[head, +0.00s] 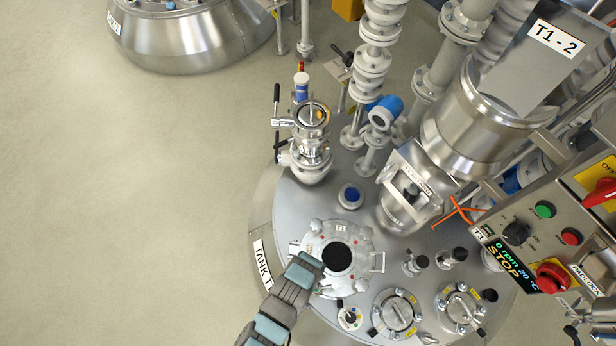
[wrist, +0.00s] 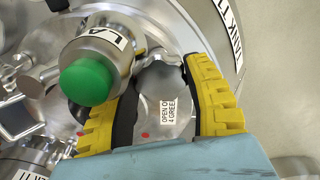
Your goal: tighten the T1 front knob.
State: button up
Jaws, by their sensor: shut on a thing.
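The T1 lid (head: 330,236) is a round pale metal cover with a dark round opening (head: 338,257) on top of the tank. My gripper (head: 308,262) reaches over its lower-left edge and hides that part. In the wrist view, my gripper (wrist: 167,62) has yellow fingers with black pads on both sides of a smooth grey knob (wrist: 163,76). It is shut on this knob. A label beginning "OPEN" (wrist: 168,110) shows below the knob. The head view does not show the knob, so I cannot tell there how it is turned.
A metal cylinder with a green end (wrist: 90,80) stands close beside the left finger in the wrist view. A valve assembly (head: 311,140) rises behind the lid. The control panel (head: 540,235) reads "0 rpm 20 °C STOP". Open floor (head: 120,200) lies at left.

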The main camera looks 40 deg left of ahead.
jog(key=shift+m, duration=0.3)
dwell(0.4)
jog(key=o, duration=1.2)
jog(key=shift+r, duration=0.15)
jog(key=shift+r, duration=5.85)
